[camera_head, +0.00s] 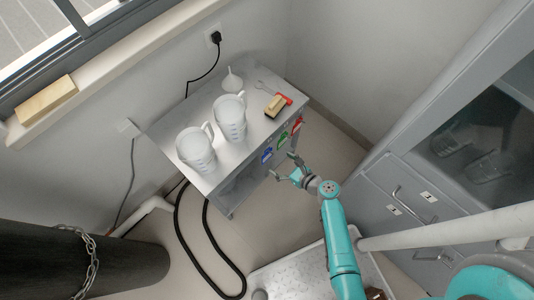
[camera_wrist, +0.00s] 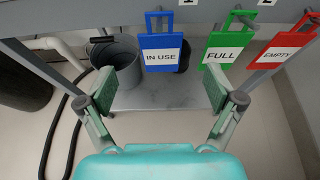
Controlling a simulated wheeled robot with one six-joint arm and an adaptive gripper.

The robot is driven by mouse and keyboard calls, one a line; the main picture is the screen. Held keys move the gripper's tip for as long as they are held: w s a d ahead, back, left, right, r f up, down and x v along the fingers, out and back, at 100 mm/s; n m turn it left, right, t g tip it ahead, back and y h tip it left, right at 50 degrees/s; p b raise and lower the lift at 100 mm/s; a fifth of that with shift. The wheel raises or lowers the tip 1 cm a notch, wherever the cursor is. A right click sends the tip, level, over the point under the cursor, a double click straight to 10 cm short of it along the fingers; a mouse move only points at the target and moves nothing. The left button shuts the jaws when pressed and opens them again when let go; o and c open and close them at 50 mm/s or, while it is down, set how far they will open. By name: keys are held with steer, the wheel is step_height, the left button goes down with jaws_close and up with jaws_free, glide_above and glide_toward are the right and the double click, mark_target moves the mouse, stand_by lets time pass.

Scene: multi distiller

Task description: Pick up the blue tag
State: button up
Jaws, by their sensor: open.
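The blue tag (camera_wrist: 162,52) hangs from the front edge of a metal table and reads "IN USE". It also shows in the head view (camera_head: 267,155), small, on the table's side. My gripper (camera_wrist: 160,95) is open and empty, its two fingers spread apart below and to either side of the blue tag in the wrist view. In the head view my gripper (camera_head: 286,167) is in front of the table, near the hanging tags and apart from them.
A green "FULL" tag (camera_wrist: 222,53) and a red "EMPTY" tag (camera_wrist: 286,48) hang right of the blue one. A grey bucket (camera_wrist: 118,58) stands on the lower shelf. White jugs (camera_head: 229,119) stand on the metal table (camera_head: 178,125). A grey cabinet (camera_head: 393,190) is at the right.

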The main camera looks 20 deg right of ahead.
mark_target(267, 155)
steer(key=shift+x, duration=4.25)
steer(key=c, duration=1)
